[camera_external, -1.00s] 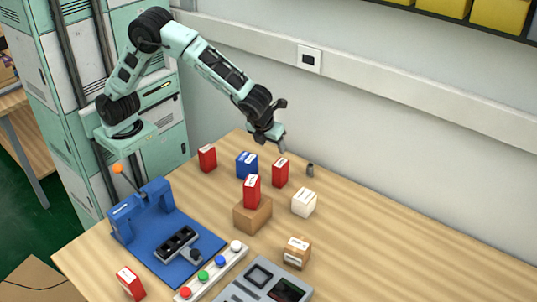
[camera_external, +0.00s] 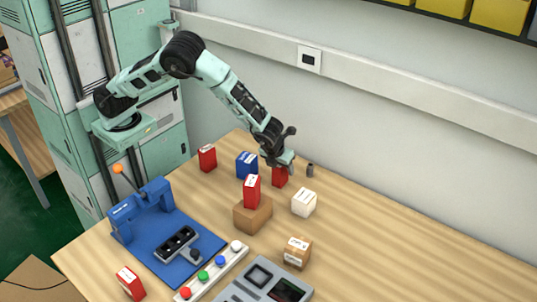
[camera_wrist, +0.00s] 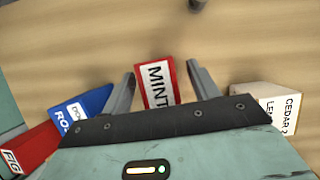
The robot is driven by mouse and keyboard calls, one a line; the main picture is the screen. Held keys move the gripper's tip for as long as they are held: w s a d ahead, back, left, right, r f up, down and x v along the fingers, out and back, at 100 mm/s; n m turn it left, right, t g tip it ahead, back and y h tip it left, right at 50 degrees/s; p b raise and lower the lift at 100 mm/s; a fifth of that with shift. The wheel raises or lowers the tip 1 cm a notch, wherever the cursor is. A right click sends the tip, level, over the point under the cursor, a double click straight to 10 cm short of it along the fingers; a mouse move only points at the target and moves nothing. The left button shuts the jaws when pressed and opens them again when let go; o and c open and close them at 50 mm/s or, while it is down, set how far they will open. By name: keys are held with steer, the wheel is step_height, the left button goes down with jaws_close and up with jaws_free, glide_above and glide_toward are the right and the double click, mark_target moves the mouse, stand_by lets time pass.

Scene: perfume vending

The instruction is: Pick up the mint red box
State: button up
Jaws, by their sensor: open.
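The mint red box (camera_wrist: 156,84) stands on the table, with its "MINT" label facing up in the wrist view. In the external view the mint red box (camera_external: 279,177) shows just below my gripper, its top partly hidden by the gripper. My gripper (camera_external: 280,160) is open. In the wrist view my gripper's fingers (camera_wrist: 160,82) sit one on each side of the mint box, with a gap visible on both sides. The lower part of the box is hidden behind the gripper body in the wrist view.
A white box (camera_external: 303,202) labelled cedar stands to the right. Another red box (camera_external: 252,191) stands on a cardboard block (camera_external: 252,216) in front.

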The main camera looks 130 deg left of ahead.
steer(key=shift+x, duration=0.75)
steer(key=c, duration=1.1)
